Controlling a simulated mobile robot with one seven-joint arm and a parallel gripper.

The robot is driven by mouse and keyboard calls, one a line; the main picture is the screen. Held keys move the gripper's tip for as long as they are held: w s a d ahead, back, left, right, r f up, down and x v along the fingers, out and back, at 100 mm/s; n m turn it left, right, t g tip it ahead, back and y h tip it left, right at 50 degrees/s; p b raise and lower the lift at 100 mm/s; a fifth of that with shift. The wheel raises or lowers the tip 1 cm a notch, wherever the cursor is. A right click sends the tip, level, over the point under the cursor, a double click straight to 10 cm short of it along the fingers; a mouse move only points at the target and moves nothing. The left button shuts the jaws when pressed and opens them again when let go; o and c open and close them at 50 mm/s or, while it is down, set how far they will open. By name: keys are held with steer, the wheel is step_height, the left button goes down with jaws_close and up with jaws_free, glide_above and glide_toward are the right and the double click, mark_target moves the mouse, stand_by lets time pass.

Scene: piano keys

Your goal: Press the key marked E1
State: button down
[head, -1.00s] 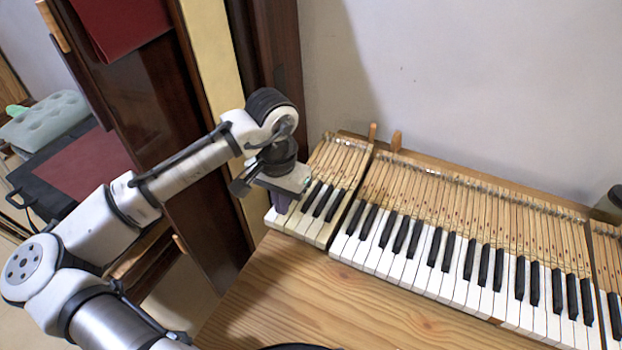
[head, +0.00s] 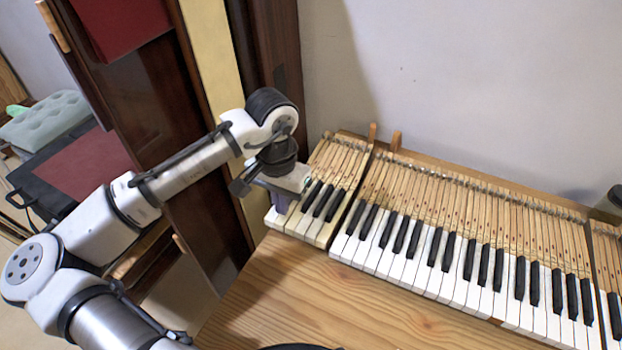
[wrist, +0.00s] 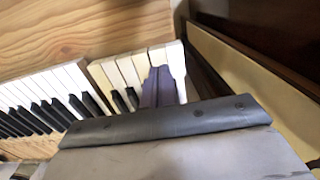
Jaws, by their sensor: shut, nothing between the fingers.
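The short left section of piano keys (head: 308,226) has white and black keys. No E1 mark can be read on any key, so I cannot tell which one is E1. My gripper (head: 281,205) is over the left end of this section, pointing down, with its fingers together and nothing held. In the wrist view the purple fingers of my gripper (wrist: 161,72) are shut above the white keys (wrist: 132,70) near the section's end. I cannot tell whether the fingertips touch a key. The fingers and gripper body hide parts of the keys there.
A longer keyboard section (head: 455,285) lies to the right, with a gap between the two. Wooden key sticks (head: 480,205) rise behind the keys. A dark wooden panel (head: 185,180) stands close on the left. The wooden tabletop (head: 300,300) in front is clear.

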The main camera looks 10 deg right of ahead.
steer(key=shift+f, duration=0.15)
steer(key=shift+f+b, duration=0.7)
steer(key=shift+f, duration=0.5)
steer(key=shift+r, duration=0.15)
step_height(320, 180, up, 9)
steer(key=p, duration=0.9)
